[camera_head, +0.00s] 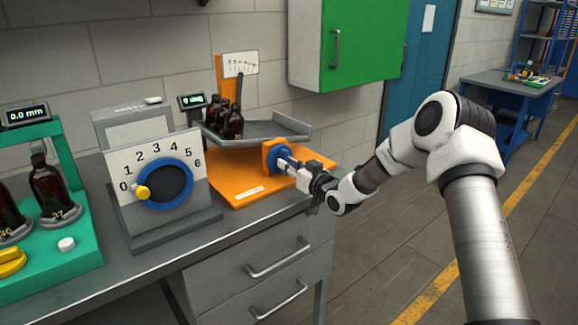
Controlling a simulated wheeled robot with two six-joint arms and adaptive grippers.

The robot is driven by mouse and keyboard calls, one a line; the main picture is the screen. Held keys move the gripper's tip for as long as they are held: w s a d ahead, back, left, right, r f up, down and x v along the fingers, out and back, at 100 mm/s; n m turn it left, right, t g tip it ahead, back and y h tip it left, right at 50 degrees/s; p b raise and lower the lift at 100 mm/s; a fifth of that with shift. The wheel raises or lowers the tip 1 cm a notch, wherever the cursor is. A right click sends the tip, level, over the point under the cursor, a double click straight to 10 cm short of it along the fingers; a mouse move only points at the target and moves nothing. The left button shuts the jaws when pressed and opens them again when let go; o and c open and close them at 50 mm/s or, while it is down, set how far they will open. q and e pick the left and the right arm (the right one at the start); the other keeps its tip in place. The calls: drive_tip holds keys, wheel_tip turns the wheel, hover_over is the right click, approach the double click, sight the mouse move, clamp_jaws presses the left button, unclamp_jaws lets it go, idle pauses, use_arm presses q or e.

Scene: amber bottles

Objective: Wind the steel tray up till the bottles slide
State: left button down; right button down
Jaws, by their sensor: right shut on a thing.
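The steel tray (278,129) is a grey, shallow tray above an orange base (247,188) on the bench. It looks close to level. Several dark amber bottles (234,123) stand upright, grouped at its left end. A blue knob (275,156) sits on an orange block at the base's right side. My right gripper (287,165) comes from the right and is shut on the blue knob. Its fingertips are small in the picture and partly cover the knob. My left gripper is not in view.
A dial box (155,160) numbered 0 to 6 stands left of the base, its yellow pointer near 0. A green stand (68,248) with numbered bottles is at far left. An orange post (232,76) with a scale card rises behind the tray. A green cabinet (347,45) hangs above.

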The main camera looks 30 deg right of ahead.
drive_tip(key=shift+r, duration=0.1)
drive_tip(key=c, duration=1.3)
unclamp_jaws()
drive_tip(key=shift+o, duration=1.1)
drive_tip(key=shift+w, duration=0.1)
drive_tip(key=s, duration=1.2)
drive_tip(key=shift+d, duration=0.4)
